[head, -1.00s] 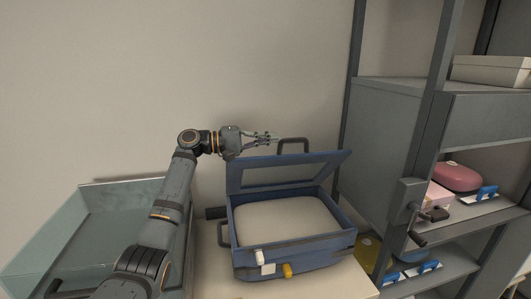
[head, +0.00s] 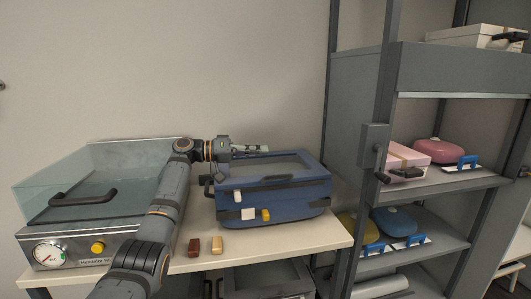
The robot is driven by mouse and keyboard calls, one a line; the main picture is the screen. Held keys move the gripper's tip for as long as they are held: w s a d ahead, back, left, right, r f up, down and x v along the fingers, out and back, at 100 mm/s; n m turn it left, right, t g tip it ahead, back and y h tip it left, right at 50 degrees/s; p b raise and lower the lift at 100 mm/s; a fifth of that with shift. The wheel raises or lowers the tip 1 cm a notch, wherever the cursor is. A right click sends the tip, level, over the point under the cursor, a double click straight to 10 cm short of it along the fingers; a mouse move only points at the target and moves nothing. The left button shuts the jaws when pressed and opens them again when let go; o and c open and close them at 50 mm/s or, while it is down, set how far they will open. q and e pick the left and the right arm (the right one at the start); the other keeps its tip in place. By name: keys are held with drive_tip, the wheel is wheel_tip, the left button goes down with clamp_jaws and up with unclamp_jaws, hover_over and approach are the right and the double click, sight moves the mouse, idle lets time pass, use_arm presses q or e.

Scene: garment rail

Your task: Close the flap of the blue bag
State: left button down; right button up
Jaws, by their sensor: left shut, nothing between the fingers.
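The blue bag (head: 285,207) stands on the pale table right of centre. Its flap (head: 305,160), a blue frame around a grey panel, lies low over the bag's opening, and the pale inside no longer shows. I cannot tell whether the flap's edge is fully seated. My left gripper (head: 262,148) is shut and empty, at the flap's far edge; whether it touches the flap is unclear. My right gripper is not in view.
A glass-lidded machine (head: 85,225) with a gauge stands at left. A brown block (head: 194,247) and a tan block (head: 217,245) lie on the table (head: 270,238) before the bag. A grey shelf unit (head: 430,186) with cases stands close at right.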

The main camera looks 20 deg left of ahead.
use_arm(q)
drive_tip(key=f, duration=0.1)
drive_tip(key=b, duration=0.1)
drive_tip(key=s+f, duration=0.1)
drive_tip(key=shift+a+f+m, duration=0.3)
drive_tip(key=shift+a+f, duration=0.05)
drive_tip(key=shift+a, duration=0.05)
drive_tip(key=f+b, duration=0.1)
drive_tip(key=f+m+b, duration=0.1)
drive_tip(key=b, duration=0.1)
drive_tip(key=s+d+f+m+b, duration=0.1)
drive_tip(key=f+b, duration=0.1)
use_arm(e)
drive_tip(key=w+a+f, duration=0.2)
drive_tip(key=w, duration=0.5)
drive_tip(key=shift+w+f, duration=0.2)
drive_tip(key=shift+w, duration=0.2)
use_arm(q)
drive_tip(key=shift+f, duration=0.15)
wheel_tip(320, 180, up, 10)
drive_tip(key=r, duration=0.1)
hover_over(256, 182)
drive_tip(key=s+d, duration=0.1)
drive_tip(key=shift+s+f, duration=0.15)
drive_tip(key=shift+f, duration=0.1)
